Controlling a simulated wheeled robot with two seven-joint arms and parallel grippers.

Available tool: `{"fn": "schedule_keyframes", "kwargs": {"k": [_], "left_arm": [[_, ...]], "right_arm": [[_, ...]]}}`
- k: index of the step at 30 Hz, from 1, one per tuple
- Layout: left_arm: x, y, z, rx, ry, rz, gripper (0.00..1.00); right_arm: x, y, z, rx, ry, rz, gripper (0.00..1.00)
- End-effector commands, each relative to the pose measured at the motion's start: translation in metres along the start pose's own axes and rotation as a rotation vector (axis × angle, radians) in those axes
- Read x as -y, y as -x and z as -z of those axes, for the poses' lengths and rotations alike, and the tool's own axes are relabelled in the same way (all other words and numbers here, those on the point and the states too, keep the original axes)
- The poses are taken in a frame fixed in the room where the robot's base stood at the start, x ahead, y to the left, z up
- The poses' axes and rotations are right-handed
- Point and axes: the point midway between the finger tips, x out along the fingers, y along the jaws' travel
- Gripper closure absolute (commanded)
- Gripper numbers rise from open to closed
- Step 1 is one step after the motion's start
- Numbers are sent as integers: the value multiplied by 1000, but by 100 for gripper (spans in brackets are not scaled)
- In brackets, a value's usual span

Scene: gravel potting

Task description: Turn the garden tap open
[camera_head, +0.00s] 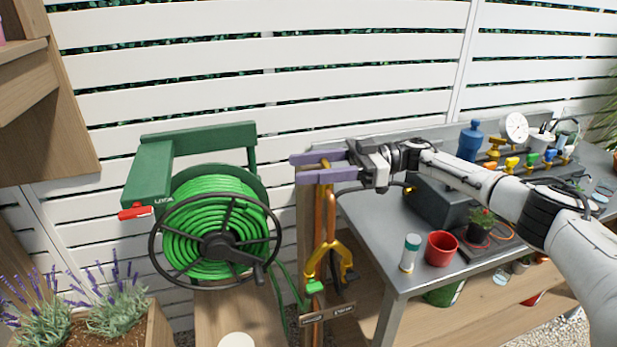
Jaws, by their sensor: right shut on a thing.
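The garden tap stands beside the hose reel, with an upright copper pipe (321,215) that splits into a yellow two-way fitting (327,258). A small brass piece at the top of the pipe, seemingly the tap's handle (325,163), shows between the purple fingers of my right gripper (299,168). The right gripper reaches in from the right and is shut on this piece; the fingers partly hide it. A green hose connector (314,287) sits on the fitting's left branch and a dark part on its right branch. My left gripper is not in view.
A green hose reel (214,240) with a crank stands just left of the tap. A grey bench (375,225) at right holds a red pot (441,248), a white-and-green canister (410,253) and a blue bottle (470,141). Lavender (115,295) grows at lower left. A white slatted fence stands behind.

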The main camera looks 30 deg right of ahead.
Motion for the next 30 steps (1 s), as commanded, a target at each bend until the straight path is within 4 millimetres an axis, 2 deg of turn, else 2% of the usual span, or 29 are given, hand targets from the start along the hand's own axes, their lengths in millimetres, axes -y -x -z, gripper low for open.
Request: {"fn": "schedule_keyframes", "kwargs": {"k": [1,5,24,25,27,30], "left_arm": [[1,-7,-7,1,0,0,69],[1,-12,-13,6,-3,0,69],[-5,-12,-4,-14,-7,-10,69],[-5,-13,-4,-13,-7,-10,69],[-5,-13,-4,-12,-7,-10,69],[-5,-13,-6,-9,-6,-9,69]], "right_arm": [[-1,-1,-2,-6,3,20,76],[2,-1,-1,-6,2,70,76],[5,-2,2,-6,1,119,76],[5,-2,2,-6,1,119,48],[5,-2,2,-6,1,118,36],[5,-1,1,-5,1,118,34]]}}
